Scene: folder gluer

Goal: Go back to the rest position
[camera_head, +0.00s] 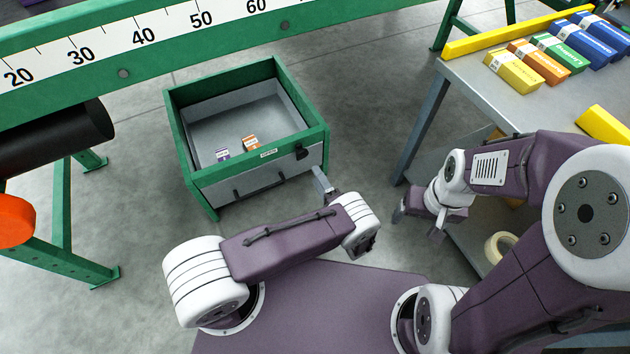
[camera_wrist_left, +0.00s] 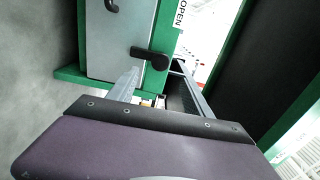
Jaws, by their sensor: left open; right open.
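My left arm reaches forward from the left of my base. Its gripper (camera_head: 321,181) is open and empty, just in front of the right front corner of the green bin (camera_head: 319,132). The black latch knob (camera_head: 302,153) on the bin is close to it, apparently apart. In the left wrist view the open fingers (camera_wrist_left: 155,84) show near the knob (camera_wrist_left: 151,58) and a label reading "OPEN" (camera_wrist_left: 180,14). My right gripper (camera_head: 418,214) is open and empty, low in front of the grey table at the right. Parts of both grippers are hidden by my own links.
The bin holds a purple-and-white box (camera_head: 222,154) and an orange-and-white box (camera_head: 251,143). A green ruler beam (camera_head: 120,38) crosses the top left.

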